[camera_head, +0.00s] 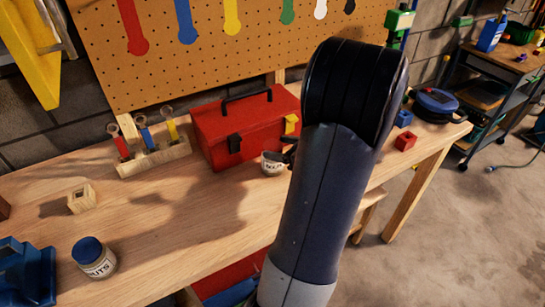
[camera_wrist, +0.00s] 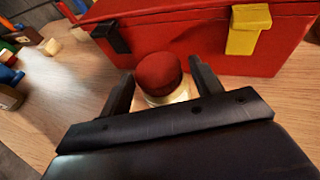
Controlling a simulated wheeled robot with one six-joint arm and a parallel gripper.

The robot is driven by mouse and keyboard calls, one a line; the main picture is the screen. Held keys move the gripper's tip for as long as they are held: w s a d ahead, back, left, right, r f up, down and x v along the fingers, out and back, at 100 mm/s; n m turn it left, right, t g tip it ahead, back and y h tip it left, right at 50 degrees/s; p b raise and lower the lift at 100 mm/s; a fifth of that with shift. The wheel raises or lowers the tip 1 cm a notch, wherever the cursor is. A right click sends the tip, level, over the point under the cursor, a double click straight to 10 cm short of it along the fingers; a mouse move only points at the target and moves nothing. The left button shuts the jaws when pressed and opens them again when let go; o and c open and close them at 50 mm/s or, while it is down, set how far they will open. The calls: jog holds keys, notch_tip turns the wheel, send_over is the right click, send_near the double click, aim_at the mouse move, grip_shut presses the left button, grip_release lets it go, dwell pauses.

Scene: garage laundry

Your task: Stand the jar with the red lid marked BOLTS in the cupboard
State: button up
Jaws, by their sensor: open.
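The jar with the red lid (camera_wrist: 159,73) stands on the workbench just in front of the red toolbox. In the head view the jar (camera_head: 271,165) is partly hidden by my arm; its pale label shows only in part. My gripper (camera_wrist: 161,78) is open, with one finger on each side of the jar; I cannot tell whether either finger touches it. In the head view my arm hides most of the gripper. I cannot make out a cupboard in either view.
The red toolbox (camera_head: 243,127) stands close behind the jar. A blue-lidded jar (camera_head: 92,257), a small wooden block (camera_head: 81,199) and a wooden tool rack (camera_head: 154,158) are to the left. A red block (camera_head: 405,141) and blue block (camera_head: 403,118) lie to the right.

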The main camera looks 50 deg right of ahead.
jog(key=shift+p+x, duration=0.3)
jog(key=shift+x, duration=2)
jog(key=shift+a+r, duration=0.1)
jog(key=shift+c, duration=0.4)
jog(key=c, duration=1)
notch_tip(320, 180, up, 10)
jog(key=shift+r, duration=0.1)
